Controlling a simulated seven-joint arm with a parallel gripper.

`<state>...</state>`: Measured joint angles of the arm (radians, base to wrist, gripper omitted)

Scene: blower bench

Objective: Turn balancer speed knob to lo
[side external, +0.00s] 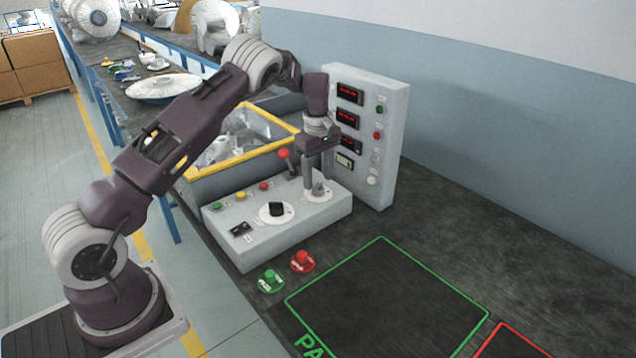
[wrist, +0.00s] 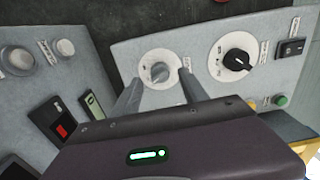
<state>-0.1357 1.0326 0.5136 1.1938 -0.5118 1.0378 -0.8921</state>
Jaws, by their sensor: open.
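The sloped control panel (side external: 290,235) carries two rotary knobs on white dials. The grey knob (side external: 319,190) is on the right in the side view and also shows in the wrist view (wrist: 160,72). The black knob (side external: 276,209) is to its left and shows at the right of the wrist view (wrist: 237,60). Labels are too small to read, so I cannot tell which knob is the balancer speed one. My gripper (side external: 317,183) is open and points down over the grey knob. In the wrist view its fingers (wrist: 158,80) stand either side of that knob, with no clear contact.
An upright panel (side external: 383,150) with red displays and buttons stands close behind my gripper. A red-tipped lever (side external: 285,156) rises left of it. A yellow-rimmed bin (side external: 270,115) is behind. Green (side external: 271,280) and red (side external: 302,261) buttons sit in front.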

